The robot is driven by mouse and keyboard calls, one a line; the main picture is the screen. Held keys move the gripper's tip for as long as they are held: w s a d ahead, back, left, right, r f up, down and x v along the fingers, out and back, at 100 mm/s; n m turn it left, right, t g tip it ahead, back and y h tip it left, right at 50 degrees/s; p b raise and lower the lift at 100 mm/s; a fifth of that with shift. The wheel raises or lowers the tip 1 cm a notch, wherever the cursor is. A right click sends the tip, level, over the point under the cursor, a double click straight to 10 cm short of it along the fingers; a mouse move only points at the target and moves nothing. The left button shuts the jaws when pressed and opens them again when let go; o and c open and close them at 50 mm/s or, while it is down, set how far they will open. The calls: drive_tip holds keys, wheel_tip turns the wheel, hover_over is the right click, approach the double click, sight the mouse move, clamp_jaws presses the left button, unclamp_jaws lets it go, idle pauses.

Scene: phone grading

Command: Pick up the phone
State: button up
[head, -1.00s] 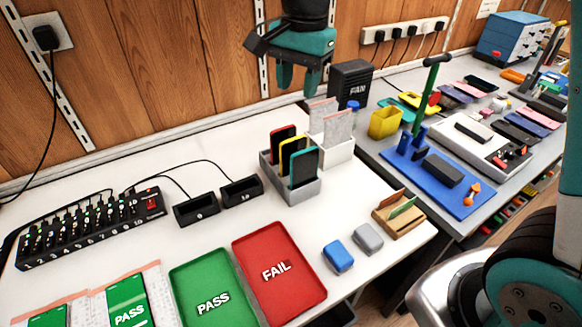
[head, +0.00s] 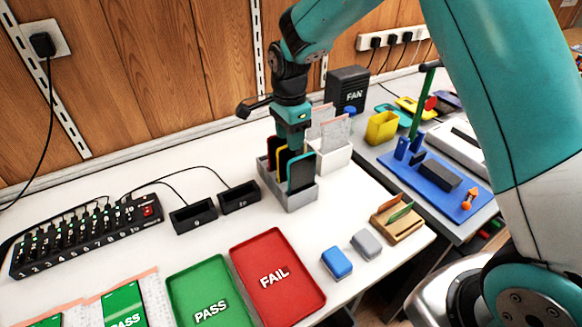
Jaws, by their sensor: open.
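Several phones stand upright in the grey slotted rack (head: 290,200) near the middle of the white table. The front phone, black-faced with a teal edge (head: 301,172), shows most. A yellow-edged phone (head: 281,160) and a red-edged phone (head: 270,150) stand behind it, partly hidden. My gripper (head: 292,146) points down at the top of the rack, its fingers at the phones' upper edges. The fingers are open. The arm hides part of the phones, and I cannot tell which phone lies between the fingers.
A white holder (head: 333,157) with paper slips stands close behind the rack. Two black boxes (head: 193,217) sit to its left. The green PASS tray (head: 208,295) and red FAIL tray (head: 280,275) lie in front. Blue (head: 336,262) and grey (head: 366,243) blocks lie at front right.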

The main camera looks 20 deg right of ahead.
sight(284, 154)
wheel_tip(284, 154, down, 5)
drive_tip(key=shift+s+f+p, duration=0.1)
drive_tip(key=shift+f+p, duration=0.05)
drive_tip(key=shift+p, duration=0.25)
clamp_jaws()
